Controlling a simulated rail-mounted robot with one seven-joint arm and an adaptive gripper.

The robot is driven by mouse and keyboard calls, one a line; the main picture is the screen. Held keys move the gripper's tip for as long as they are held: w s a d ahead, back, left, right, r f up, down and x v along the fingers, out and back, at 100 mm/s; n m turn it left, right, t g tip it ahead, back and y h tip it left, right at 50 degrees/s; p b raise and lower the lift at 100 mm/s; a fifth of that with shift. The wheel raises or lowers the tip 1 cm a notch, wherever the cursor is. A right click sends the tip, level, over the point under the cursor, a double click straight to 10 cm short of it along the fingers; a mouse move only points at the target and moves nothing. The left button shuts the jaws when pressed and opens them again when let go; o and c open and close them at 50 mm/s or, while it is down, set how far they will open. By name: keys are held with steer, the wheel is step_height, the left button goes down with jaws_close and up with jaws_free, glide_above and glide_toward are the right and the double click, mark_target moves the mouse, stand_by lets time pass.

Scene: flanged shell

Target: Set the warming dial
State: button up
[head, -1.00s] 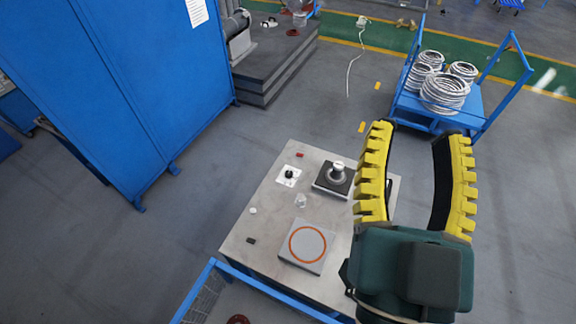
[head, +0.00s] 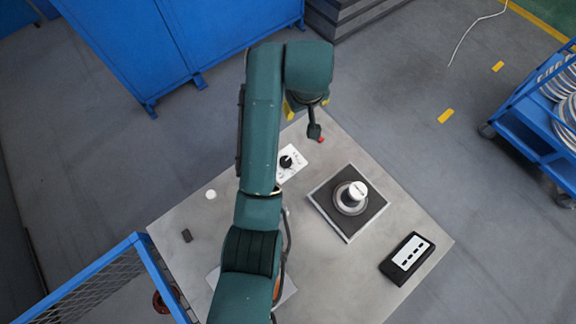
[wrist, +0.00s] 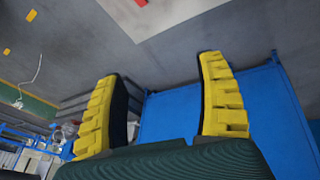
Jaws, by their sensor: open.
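The dial is a black knob on a white plate (head: 289,163) on the metal table, just right of my arm in the head view. Part of the plate is close to the arm's edge. My gripper shows in the wrist view (wrist: 160,66) with two yellow ribbed fingers wide apart and nothing between them. In the head view only small yellow parts of it show beyond the dial, near the table's far corner; the arm hides the rest. The dial is not in the wrist view.
A dark square base with a white-topped round piece (head: 351,197) stands right of the dial. A black box with a white panel (head: 408,253) lies at the table's right. Blue cabinets (head: 180,40) stand behind.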

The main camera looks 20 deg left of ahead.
mark_target(287, 162)
steer(key=s+a+f+g+b, duration=0.1)
steer(key=f+b, duration=0.1)
steer(key=f, duration=0.6)
steer(key=s+a+f+n+g+b, duration=0.1)
steer(key=s+f+b, duration=0.1)
steer(key=f, duration=0.7)
steer(key=s+f+n+g+h+b, duration=0.1)
steer(key=s+f+g+b, duration=0.1)
steer(key=f, duration=0.7)
steer(key=shift+s+a+b, duration=0.2)
steer(key=shift+a+b, duration=0.2)
steer(key=c, duration=1.2)
